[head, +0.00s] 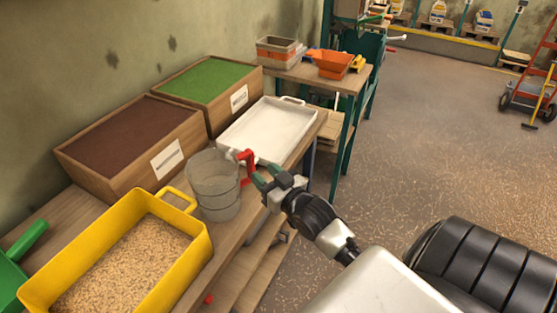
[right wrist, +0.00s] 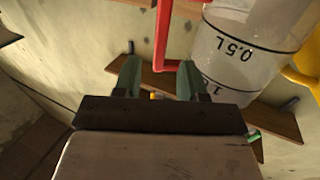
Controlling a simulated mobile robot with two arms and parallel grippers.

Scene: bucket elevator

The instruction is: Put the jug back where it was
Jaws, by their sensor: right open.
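The jug (head: 213,186) is a clear, grey-looking measuring jug with a red handle (head: 246,166). It stands upright on the wooden bench between the yellow tray and the white tray. In the right wrist view the jug (right wrist: 243,50) shows black markings reading 0.5L, and its red handle (right wrist: 163,38) reaches down near the fingertips. My right gripper (head: 262,178) is open, right beside the handle on its right. In the wrist view the two green fingers (right wrist: 157,75) are apart, with the handle's lower end just beyond and between them. Contact cannot be told. My left gripper is not in view.
A yellow tray (head: 200,243) of grain stands in front of the jug. An empty white tray (head: 278,118) lies behind it. Wooden boxes with brown (head: 130,133) and green (head: 207,80) contents line the wall. Open floor (head: 430,140) lies to the right.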

